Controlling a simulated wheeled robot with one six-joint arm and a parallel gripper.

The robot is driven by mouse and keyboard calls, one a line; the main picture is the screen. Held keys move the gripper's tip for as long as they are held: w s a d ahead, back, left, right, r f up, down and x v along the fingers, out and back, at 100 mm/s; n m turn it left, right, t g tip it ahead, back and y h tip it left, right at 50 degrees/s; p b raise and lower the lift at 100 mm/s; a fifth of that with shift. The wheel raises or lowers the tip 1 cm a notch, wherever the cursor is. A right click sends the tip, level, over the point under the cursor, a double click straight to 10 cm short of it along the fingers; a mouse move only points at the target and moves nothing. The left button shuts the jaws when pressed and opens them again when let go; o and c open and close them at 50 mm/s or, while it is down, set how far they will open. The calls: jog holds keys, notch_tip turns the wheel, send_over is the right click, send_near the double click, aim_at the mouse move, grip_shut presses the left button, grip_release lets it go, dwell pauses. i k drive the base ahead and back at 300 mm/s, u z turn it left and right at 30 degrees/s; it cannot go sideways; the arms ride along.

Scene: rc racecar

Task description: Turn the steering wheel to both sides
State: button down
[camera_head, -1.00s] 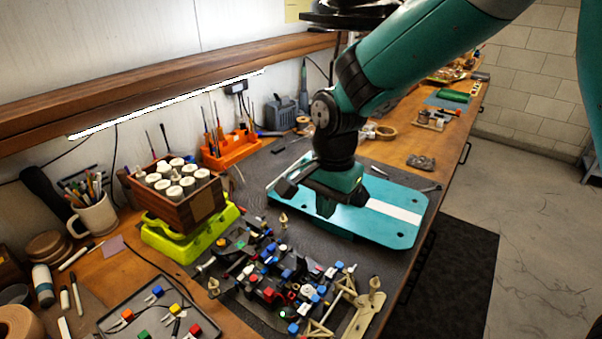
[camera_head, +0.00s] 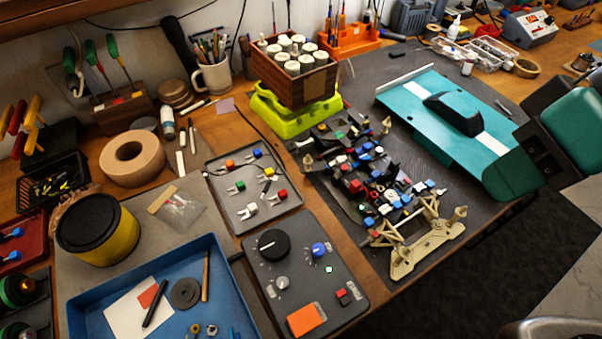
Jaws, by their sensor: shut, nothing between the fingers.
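A dark control box (camera_head: 305,285) lies at the front middle of the bench. My gripper (camera_head: 512,174) is at the right, beside the teal car body, well away from the control box. It is shut and empty.
The teal car body (camera_head: 430,97) with a white stripe lies at the back right. A grey parts tray (camera_head: 225,173) is behind the control box. A blue tray (camera_head: 95,305) and a yellow tin (camera_head: 122,232) stand left. The space above the control box is clear.

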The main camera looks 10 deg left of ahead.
aim_at(273, 243)
jog(key=u, duration=1.15)
